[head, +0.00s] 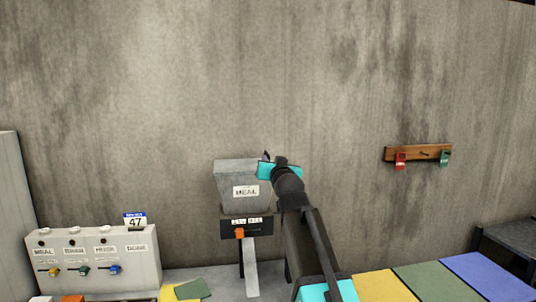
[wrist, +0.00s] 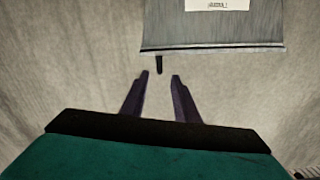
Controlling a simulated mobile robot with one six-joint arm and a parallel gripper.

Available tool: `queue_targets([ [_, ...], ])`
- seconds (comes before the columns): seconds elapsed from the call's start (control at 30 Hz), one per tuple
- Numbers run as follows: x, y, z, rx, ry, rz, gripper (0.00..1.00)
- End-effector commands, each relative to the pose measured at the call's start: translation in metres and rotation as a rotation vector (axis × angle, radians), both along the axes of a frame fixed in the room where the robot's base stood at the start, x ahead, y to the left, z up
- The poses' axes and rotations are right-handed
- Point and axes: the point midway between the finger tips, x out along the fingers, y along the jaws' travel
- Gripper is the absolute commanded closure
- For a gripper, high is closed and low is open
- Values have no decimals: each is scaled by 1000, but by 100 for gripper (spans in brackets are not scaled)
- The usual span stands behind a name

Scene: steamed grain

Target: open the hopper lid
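The grey hopper (head: 233,190) labelled MEAL stands against the concrete wall, and its lid (head: 238,163) lies flat and closed on top. In the wrist view the grey hopper (wrist: 215,30) fills the upper right. A small dark tab (wrist: 159,65) sticks out from its edge. My gripper (wrist: 160,76) is open and empty, its two dark fingers apart. The tab is just ahead of the gap between the fingertips, without visible contact. In the head view my gripper (head: 267,157) is at the lid's right end, and my arm hides part of the hopper's right side.
Under the hopper are a dark panel with an orange knob (head: 239,233) and a pale chute (head: 251,268). A grey dispenser box (head: 130,262) with coloured knobs stands left. A wooden rack (head: 420,152) with red and green tags hangs right. Coloured mats (head: 430,280) lie front right.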

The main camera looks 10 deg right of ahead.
Motion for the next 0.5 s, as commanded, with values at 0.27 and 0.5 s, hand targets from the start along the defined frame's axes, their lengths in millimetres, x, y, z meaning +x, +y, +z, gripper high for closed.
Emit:
queue_targets([
  [0.27, 31, -1, 2, 0, 1, -1, 72],
  [0.5, 56, -1, 2, 0, 0, -1, 72],
])
